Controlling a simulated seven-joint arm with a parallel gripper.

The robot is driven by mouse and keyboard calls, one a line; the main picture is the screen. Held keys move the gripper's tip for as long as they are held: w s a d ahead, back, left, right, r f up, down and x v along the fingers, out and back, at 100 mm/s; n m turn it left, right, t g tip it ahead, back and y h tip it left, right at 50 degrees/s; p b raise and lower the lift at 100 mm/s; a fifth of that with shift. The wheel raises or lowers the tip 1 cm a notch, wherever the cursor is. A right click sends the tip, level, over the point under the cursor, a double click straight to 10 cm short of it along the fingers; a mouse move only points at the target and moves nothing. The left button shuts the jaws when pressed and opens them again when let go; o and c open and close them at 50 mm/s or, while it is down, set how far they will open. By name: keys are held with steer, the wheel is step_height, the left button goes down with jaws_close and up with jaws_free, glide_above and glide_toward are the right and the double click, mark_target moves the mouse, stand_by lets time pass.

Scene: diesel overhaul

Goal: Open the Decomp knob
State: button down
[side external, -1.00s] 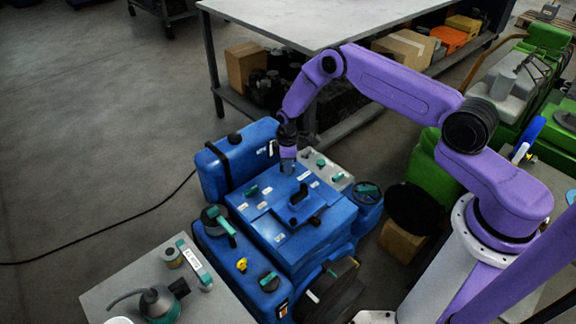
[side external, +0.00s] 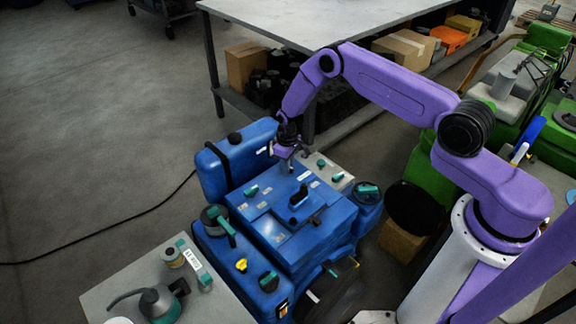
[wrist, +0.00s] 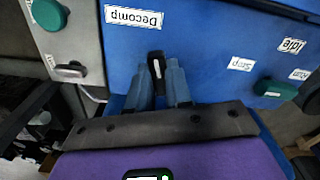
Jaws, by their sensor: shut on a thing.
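The Decomp knob (wrist: 154,60) is a small dark lever on the blue engine's top face, below the white "Decomp" label (wrist: 133,17) in the wrist view. My gripper (wrist: 160,72) has its two blue-grey fingers on either side of the knob and is shut on it. In the side view my gripper (side external: 291,157) is at the far edge of the blue engine (side external: 320,225). The knob cannot be made out there. How far the knob is turned cannot be told.
A teal knob (wrist: 276,90) sits near the Stop, Idle and Run labels. A grey panel with a teal knob (wrist: 49,14) adjoins on the other side. A black handle (side external: 299,197) stands on the engine top. A workbench (side external: 300,22) is behind.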

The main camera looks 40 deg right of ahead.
steer(key=shift+m, duration=0.3)
steer(key=m, duration=0.3)
steer(key=shift+n, duration=0.3)
steer(key=c, duration=1)
jaws_free()
steer(key=shift+c, duration=0.2)
steer(key=shift+r, duration=2.75)
